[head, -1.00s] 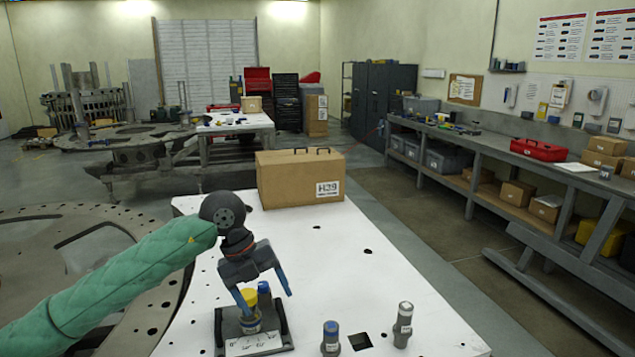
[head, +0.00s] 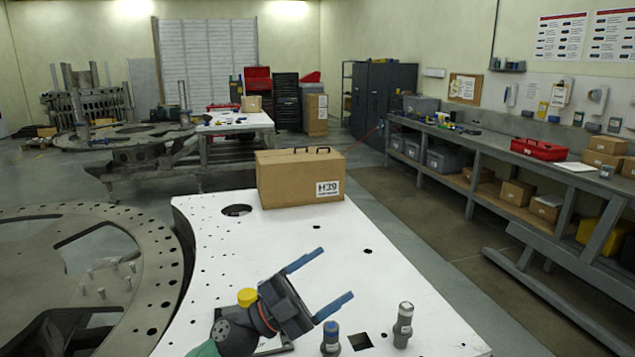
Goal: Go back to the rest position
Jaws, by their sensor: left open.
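My left gripper (head: 326,284) is in the lower middle of the head view, above the white table (head: 380,285). Its two blue-tipped fingers are spread apart and point right, with nothing between them. Its wrist covers most of a dark holder (head: 275,346) on the table. A yellow-topped piece (head: 247,297) shows just behind the wrist. A blue-topped cylinder (head: 331,338) stands upright to the right of the wrist, and a grey-topped cylinder (head: 403,325) stands further right. My right gripper does not show.
A cardboard box (head: 290,182) marked H39 stands at the table's far end. A large drilled ring plate (head: 160,270) lies to the left. A long workbench (head: 480,145) with boxes runs along the right wall. The table's middle is clear.

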